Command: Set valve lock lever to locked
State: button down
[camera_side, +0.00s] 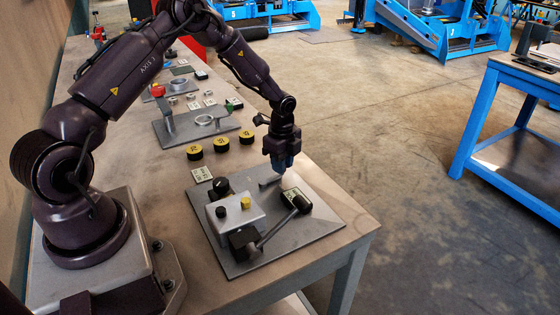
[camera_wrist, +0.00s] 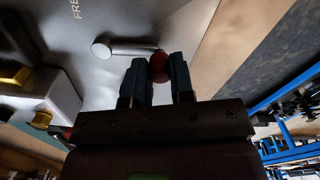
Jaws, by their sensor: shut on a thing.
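The valve lock lever is a short grey arm with a round pivot (camera_wrist: 102,47) and a red knob (camera_wrist: 159,66) at its end. In the wrist view the knob sits between the two blue fingers of my gripper (camera_wrist: 157,82), which is shut on it. In the side view my gripper (camera_side: 282,165) points down at the far edge of the grey plate (camera_side: 318,228), and the grey lever (camera_side: 268,182) shows just left of the fingertips. The knob is hidden there. Part of a word, "FRE", is printed on the plate (camera_wrist: 76,8) beyond the pivot.
On the same plate stand a white box (camera_side: 236,214) with a black and a yellow button, a black dial (camera_side: 221,186) and a black-knobbed lever (camera_side: 301,204). Several black-and-yellow discs (camera_side: 220,144) lie behind it. The bench edge is close on the right.

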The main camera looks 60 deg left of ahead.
jog(key=shift+d, duration=0.1)
dwell(0.5)
jog(key=c, duration=1)
grip_release()
notch_tip(320, 180, up, 13)
